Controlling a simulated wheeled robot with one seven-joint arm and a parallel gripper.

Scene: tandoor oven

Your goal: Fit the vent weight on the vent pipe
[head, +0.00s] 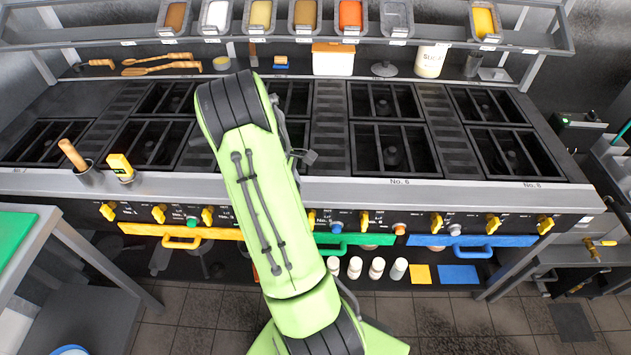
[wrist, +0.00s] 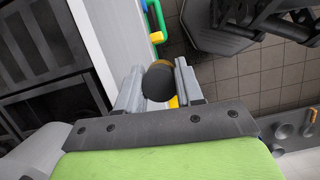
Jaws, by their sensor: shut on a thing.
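In the wrist view my gripper (wrist: 157,72) is shut on a dark round piece (wrist: 158,84), which I take to be the vent weight. Its blunt black end faces the camera, and a bit of brown and yellow shows behind it. In the wrist view the gripper is over the stove's front edge, with the tiled floor beyond. In the head view my green arm reaches over the front of the stove and hides the gripper and the held piece. I cannot make out a vent pipe in either view.
The stove (head: 320,184) has several grated burners and yellow knobs along its front. A cup with a wooden-handled tool (head: 90,176) and a yellow timer (head: 121,167) stand at its front left edge. A rack of spice tubs (head: 300,42) spans the back. A green board (head: 18,238) lies at left.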

